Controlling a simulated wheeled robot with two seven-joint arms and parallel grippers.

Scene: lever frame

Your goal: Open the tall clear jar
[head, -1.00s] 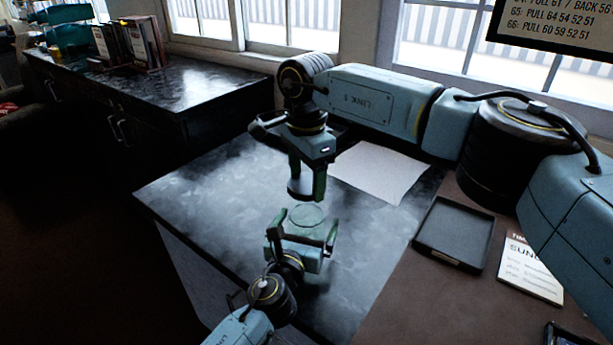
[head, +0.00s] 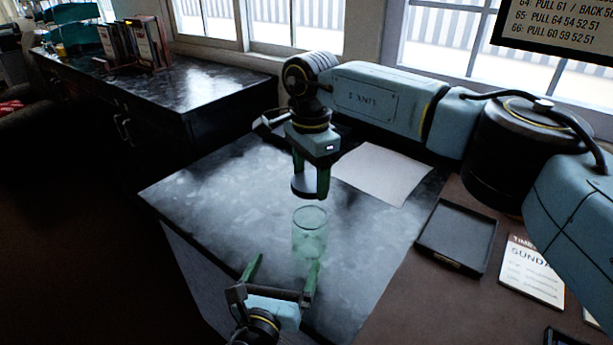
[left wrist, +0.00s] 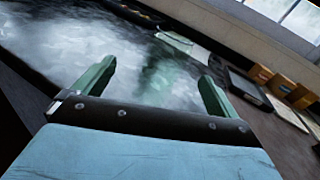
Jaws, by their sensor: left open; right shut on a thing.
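The clear jar (head: 310,234) stands upright on the dark marbled counter, with its open round rim uncovered. My right gripper (head: 311,186) points down above the jar. It is shut on a grey round lid (head: 303,190), which is apart from the rim. My left gripper (head: 286,265) is open and empty in front of the jar, nearer the picture's bottom and not touching it. In the left wrist view, both green fingers of the left gripper (left wrist: 157,76) are spread. A blurred greenish patch between them may be the jar.
A white sheet (head: 383,173) lies on the counter behind and right of the jar. A dark tray (head: 457,237) and a printed card (head: 531,272) lie on the brown surface at right. The counter left of the jar is clear.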

